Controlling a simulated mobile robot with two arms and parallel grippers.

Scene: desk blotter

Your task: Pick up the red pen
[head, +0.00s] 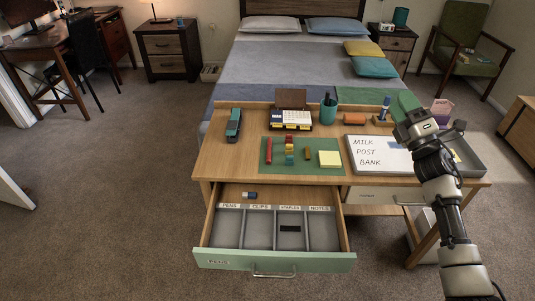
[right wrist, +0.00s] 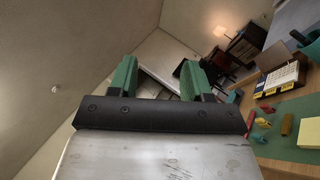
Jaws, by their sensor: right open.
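The red pen (head: 268,150) lies near the left edge of the green blotter (head: 278,143) on the wooden desk. In the right wrist view a red item, apparently the pen (right wrist: 250,121), shows at the right edge of the picture on the blotter (right wrist: 290,118). My right gripper (head: 407,104) is raised over the right side of the desk, well away from the pen. In the right wrist view its green fingers (right wrist: 159,78) stand apart with nothing between them. My left gripper is not in view.
Several small coloured blocks (head: 289,150), a brown item (head: 308,153) and yellow sticky notes (head: 329,158) share the blotter. A stapler (head: 233,125), pen cup (head: 328,112) and whiteboard (head: 377,154) surround it. An open, divided drawer (head: 273,259) juts out in front.

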